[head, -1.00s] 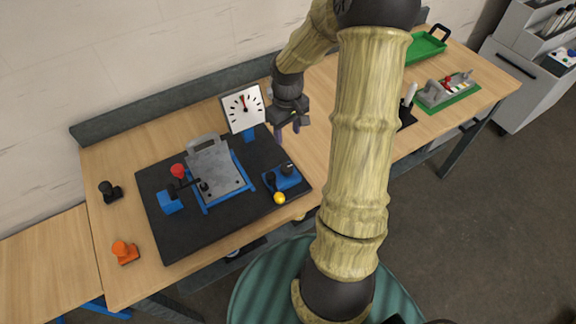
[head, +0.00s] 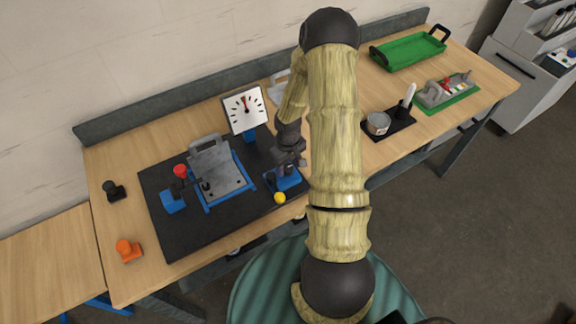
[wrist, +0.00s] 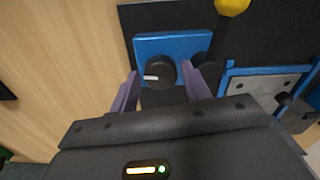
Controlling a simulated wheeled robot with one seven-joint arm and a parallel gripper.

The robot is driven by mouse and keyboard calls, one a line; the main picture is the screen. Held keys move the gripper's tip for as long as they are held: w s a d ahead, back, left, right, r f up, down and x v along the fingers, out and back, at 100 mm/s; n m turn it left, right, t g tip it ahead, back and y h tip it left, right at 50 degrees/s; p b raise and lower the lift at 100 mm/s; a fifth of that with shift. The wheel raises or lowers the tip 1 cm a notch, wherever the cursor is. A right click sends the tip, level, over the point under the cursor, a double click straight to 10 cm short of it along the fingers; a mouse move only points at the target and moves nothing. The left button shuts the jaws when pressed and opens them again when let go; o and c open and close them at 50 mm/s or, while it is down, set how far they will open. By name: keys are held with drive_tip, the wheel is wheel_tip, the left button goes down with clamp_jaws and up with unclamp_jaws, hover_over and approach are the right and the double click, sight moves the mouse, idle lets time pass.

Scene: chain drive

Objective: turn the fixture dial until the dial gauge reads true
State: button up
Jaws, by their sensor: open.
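The dial gauge (head: 245,109) has a white square face with black ticks and a needle; it stands at the back of the black mat, its needle pointing roughly straight up with a red mark near it. The fixture dial (wrist: 158,72) is a black round knob with a white pointer line, on a blue base (wrist: 180,44). In the wrist view the pointer line points left. My gripper (wrist: 165,88) is open, its two purple fingers on either side of the dial's near part; I cannot tell if they touch it. In the head view my gripper (head: 288,167) hides most of the dial.
A yellow-knobbed lever (head: 279,198) stands beside the dial on the same base. A grey plate (head: 218,170) in a blue frame and a red-knobbed clamp (head: 180,171) are to the left on the black mat (head: 185,243). A green tray (head: 408,50) is far right.

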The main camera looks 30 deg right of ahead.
drive_tip(key=shift+f, duration=0.75)
drive_tip(key=shift+w, duration=0.1)
drive_tip(key=c, duration=0.7)
drive_tip(key=shift+n, duration=0.3)
drive_tip(key=shift+d+n, duration=0.1)
drive_tip(key=shift+n, duration=1.4)
drive_tip(key=o, duration=0.7)
